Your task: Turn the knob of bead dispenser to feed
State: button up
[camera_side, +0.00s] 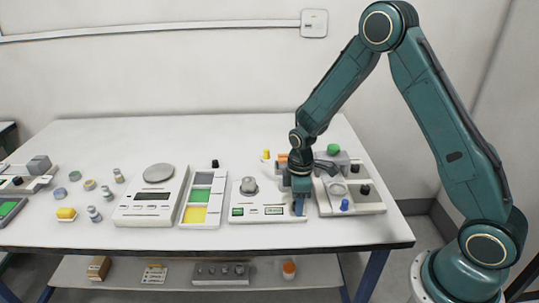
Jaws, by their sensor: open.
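My wrist hides part of both units.
Left of the panel are a tray with green and yellow sections (192,227) and a white scale (143,216) with a round pan. The table front (270,240) is clear. A lower shelf (330,270) holds more items.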

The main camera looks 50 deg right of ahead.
jog(key=c, duration=1)
jog(key=shift+m, duration=0.4)
jog(key=m, duration=1.2)
jog(key=shift+m, duration=0.3)
jog(key=m, duration=0.4)
jog(key=shift+m, duration=0.3)
